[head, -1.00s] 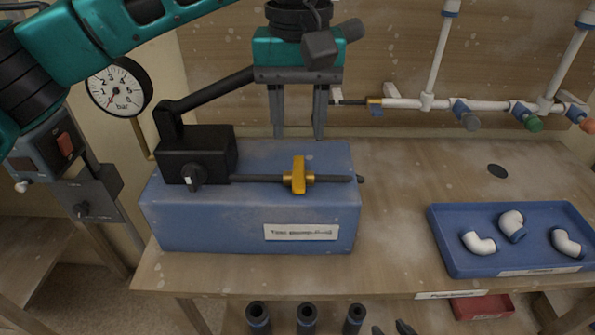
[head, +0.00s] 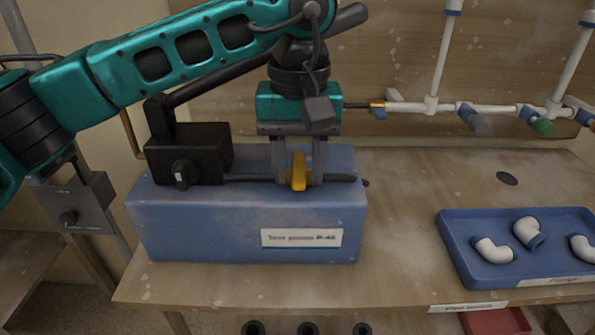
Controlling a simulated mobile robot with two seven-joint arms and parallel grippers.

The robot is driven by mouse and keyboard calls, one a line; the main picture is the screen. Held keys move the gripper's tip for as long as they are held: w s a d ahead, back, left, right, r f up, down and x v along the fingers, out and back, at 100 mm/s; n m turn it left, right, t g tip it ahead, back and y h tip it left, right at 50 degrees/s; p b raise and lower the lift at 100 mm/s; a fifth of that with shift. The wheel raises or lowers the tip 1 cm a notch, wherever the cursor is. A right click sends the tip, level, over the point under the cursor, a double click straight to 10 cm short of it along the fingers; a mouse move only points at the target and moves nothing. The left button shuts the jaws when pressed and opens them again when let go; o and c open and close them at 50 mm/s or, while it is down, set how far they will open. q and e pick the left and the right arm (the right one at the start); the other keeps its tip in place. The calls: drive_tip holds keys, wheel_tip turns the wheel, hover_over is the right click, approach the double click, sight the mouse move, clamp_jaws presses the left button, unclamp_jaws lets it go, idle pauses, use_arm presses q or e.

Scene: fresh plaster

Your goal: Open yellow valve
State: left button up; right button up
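The yellow valve (head: 299,172) is a handle on a dark horizontal pipe that runs along the top of a blue block (head: 200,232). The handle stands upright, crosswise to the pipe. My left gripper (head: 299,179) points down from above, with one grey finger on each side of the valve. The fingers are apart and I see gaps between them and the upright handle, so the gripper is open around it. Whether a finger touches the hub is unclear. The upper part of the valve is partly hidden under the gripper. My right gripper is not in view.
A black box with a knob (head: 188,155) sits at the pipe's left end. A blue tray (head: 470,270) with white elbow fittings stands on the right. White pipes with coloured valves (head: 500,109) line the back wall. The bench between block and tray is clear.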

use_arm(q)
drive_tip(key=c, duration=0.5)
clamp_jaws()
drive_tip(key=n, duration=0.1)
drive_tip(key=d+n, duration=0.1)
drive_tip(key=n, duration=0.1)
drive_tip(key=shift+w, duration=0.2)
drive_tip(key=n, duration=0.1)
drive_tip(key=d+n, duration=0.1)
drive_tip(key=n, duration=0.3)
drive_tip(key=shift+w+d, duration=0.4)
